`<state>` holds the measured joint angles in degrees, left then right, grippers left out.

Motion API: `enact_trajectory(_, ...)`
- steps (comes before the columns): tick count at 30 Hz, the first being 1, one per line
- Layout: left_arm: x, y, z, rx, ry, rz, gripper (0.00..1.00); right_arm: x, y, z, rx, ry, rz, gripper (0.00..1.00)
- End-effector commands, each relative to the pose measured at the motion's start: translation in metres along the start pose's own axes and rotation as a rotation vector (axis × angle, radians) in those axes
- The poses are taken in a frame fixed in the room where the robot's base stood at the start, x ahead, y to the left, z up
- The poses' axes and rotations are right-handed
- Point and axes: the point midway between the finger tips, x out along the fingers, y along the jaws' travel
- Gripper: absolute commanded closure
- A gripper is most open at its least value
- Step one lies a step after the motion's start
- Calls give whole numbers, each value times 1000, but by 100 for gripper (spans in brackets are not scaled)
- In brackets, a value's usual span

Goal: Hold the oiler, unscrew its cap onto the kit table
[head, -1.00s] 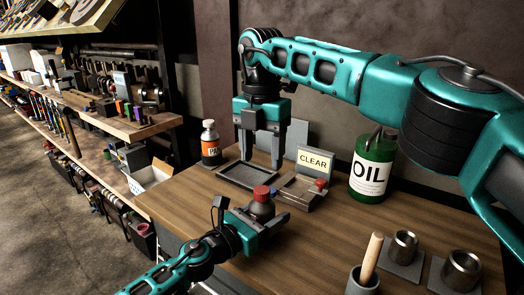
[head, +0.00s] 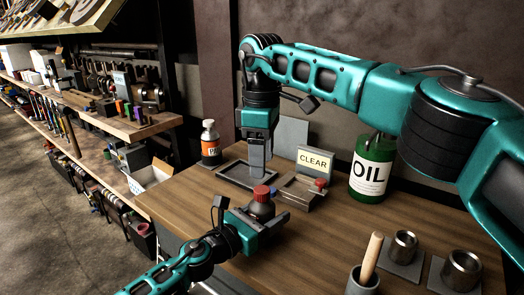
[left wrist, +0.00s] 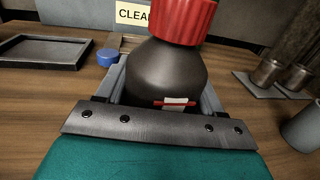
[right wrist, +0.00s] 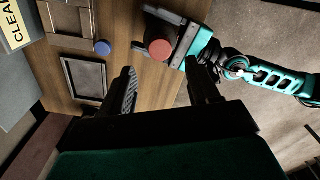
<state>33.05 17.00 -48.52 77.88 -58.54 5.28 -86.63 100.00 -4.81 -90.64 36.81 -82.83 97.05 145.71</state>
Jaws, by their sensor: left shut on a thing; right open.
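The oiler (head: 262,208) is a dark bottle with a red cap (head: 262,192), upright over the near left part of the wooden kit table (head: 220,264). My left gripper (head: 264,217) is shut around the bottle's body. In the left wrist view the bottle (left wrist: 165,75) sits between the fingers with the red cap (left wrist: 183,18) on top. My right gripper (head: 258,170) is open and empty, pointing down behind and above the oiler, near the tray. In the right wrist view the red cap (right wrist: 160,50) shows beyond the gap between the open fingers (right wrist: 163,88), apart from them.
A dark tray (head: 236,176) and a fixture by the CLEAR sign (head: 315,160) lie behind the oiler. A green OIL can (head: 371,168), an orange-labelled bottle (head: 210,145) and metal cups (head: 462,268) stand around. A blue round piece (left wrist: 107,57) lies near the tray. The front middle of the table is clear.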

Motion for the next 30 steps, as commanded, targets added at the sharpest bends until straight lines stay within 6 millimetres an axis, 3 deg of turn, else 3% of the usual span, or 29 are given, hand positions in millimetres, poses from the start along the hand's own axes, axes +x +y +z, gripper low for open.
enact_trajectory(13, 0, 0, 0, 0, 1, 0, 100, 63, 0, 0, -1, -1, -1, 40)
enact_trajectory(25, 0, 0, -1, 0, 1, 0, 100, 71, 0, 0, -2, 0, 0, 40)
enact_trajectory(30, 0, 0, -1, 0, 1, 0, 100, 71, 0, 0, -2, 0, 0, 56)
